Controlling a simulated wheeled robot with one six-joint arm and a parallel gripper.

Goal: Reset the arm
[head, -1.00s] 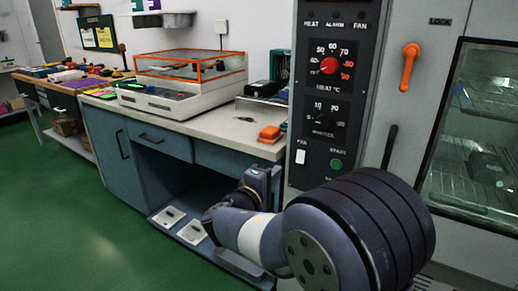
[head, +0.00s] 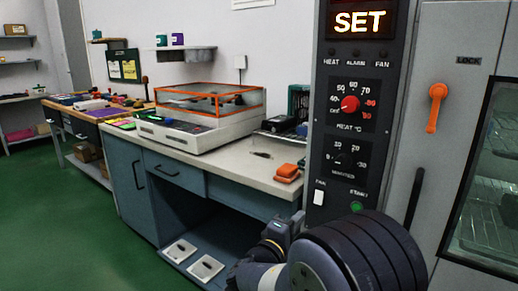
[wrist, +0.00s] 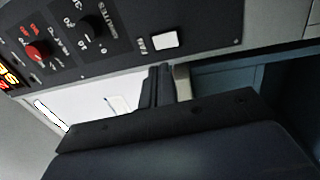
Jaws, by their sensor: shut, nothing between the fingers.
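My arm shows at the bottom of the head view, folded low in front of the oven's control panel (head: 345,130). My gripper's fingers are hard to make out in the head view. In the wrist view my gripper (wrist: 160,85) shows as dark fingers close together, shut with nothing between them. The panel also shows at the top left of the wrist view, with its red heat knob (wrist: 38,50) and white fan switch (wrist: 164,40). The panel's display (head: 360,22) reads SET.
The oven's glass door (head: 490,190) with an orange lock handle (head: 437,107) is at the right. A bench (head: 235,165) at the left holds an orange-edged clear-lidded machine (head: 200,115) and a small orange object (head: 288,172). The green floor (head: 70,220) at the left is clear.

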